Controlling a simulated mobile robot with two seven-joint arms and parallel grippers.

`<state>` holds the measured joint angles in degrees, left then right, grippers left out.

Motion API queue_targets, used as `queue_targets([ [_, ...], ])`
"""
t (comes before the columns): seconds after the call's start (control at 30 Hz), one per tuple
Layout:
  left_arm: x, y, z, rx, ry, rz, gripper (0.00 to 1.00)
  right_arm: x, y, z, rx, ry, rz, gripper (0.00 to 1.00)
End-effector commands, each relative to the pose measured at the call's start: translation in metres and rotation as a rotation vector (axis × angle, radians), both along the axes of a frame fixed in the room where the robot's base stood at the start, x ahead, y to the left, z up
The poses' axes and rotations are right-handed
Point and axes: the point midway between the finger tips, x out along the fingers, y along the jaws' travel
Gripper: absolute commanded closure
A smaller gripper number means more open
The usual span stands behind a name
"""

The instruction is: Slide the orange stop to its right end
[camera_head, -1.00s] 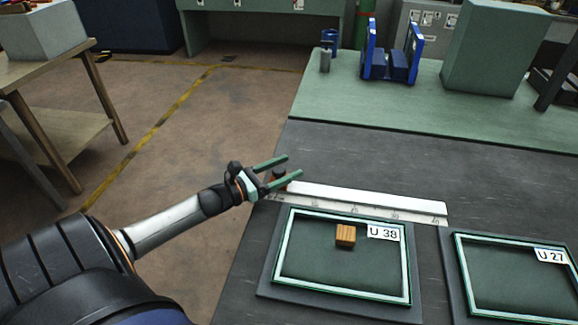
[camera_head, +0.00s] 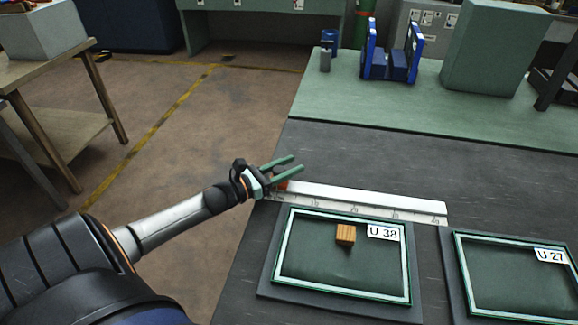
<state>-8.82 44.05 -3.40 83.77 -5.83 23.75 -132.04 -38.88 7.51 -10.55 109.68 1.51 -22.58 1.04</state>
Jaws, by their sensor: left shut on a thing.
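The orange stop (camera_head: 283,186) is at the left end of the white rail with a printed scale (camera_head: 365,201). Only a small orange part of it shows, under the lower finger. My left gripper (camera_head: 298,164) reaches in from the left, with its two green fingers pointing right over the rail's left end. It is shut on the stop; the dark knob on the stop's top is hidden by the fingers. My right gripper is not in view.
A framed tray marked U 38 (camera_head: 279,262), with a wooden block (camera_head: 346,234) in it, lies just in front of the rail. A tray marked U 27 (camera_head: 462,275) is to the right. Blue stands (camera_head: 390,66) and a green box (camera_head: 495,50) stand at the back.

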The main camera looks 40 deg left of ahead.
Motion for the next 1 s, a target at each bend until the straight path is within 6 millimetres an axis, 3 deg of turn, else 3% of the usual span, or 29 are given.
queue_targets([
  [0.13,-0.0002,-0.0003,-0.0002,0.0,0.0,-0.001,1.0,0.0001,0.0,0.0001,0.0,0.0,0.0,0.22],
  [1.0,-0.0003,-0.0005,-0.0004,-0.001,0.0,-0.001,1.0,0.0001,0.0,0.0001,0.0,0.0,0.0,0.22],
])
